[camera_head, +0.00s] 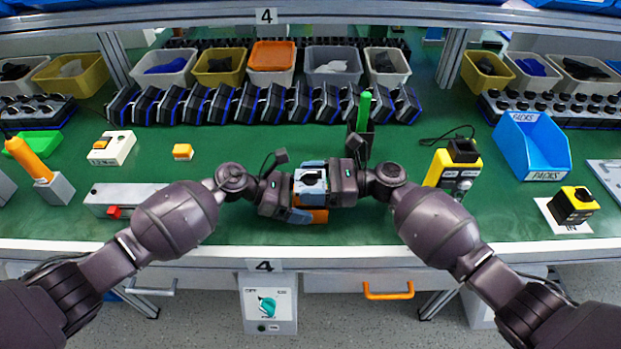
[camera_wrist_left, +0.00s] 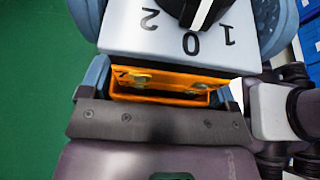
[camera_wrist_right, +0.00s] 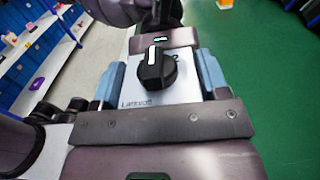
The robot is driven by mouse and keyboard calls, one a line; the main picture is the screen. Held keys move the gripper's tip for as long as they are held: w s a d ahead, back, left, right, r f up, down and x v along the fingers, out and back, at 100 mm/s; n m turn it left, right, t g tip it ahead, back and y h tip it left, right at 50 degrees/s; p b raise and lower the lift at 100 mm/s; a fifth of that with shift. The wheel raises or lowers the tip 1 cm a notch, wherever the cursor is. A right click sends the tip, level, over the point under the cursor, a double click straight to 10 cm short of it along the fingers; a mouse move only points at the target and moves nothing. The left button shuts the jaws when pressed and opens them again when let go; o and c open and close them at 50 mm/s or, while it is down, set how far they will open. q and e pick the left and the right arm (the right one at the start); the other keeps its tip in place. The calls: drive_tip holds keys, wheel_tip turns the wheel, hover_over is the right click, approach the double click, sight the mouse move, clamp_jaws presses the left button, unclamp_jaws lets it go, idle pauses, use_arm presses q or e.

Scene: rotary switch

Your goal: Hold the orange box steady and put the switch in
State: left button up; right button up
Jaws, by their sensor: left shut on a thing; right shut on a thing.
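The switch is a pale plate with a black knob (camera_head: 311,178), marked 2, 0 and 1. My right gripper (camera_wrist_right: 161,75) is shut on the switch, its blue fingers at both sides of the plate. The orange box (camera_head: 318,216) shows just below the switch, mostly hidden by my grippers. In the left wrist view, the orange box (camera_wrist_left: 165,88) shows an open edge and two brass-coloured screws, close against the plate (camera_wrist_left: 180,42). My left gripper (camera_head: 297,207) is shut on the box. Whether the switch is seated in the box cannot be told.
The green bench (camera_head: 230,215) is clear just around my grippers. A grey block with a red button (camera_head: 125,200) lies left, and a yellow-and-black switch box (camera_head: 452,165) stands right. A green-handled tool (camera_head: 365,110) stands behind; a blue tray (camera_head: 535,150) is at right.

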drive_tip(key=shift+f, duration=1.1)
drive_tip(key=o, duration=1)
drive_tip(key=shift+c, duration=0.2)
drive_tip(key=shift+o, duration=0.8)
wheel_tip(320, 180, up, 10)
drive_tip(key=shift+r, duration=0.1)
use_arm(q)
drive_tip(key=o, duration=0.8)
drive_tip(key=v, duration=1.2)
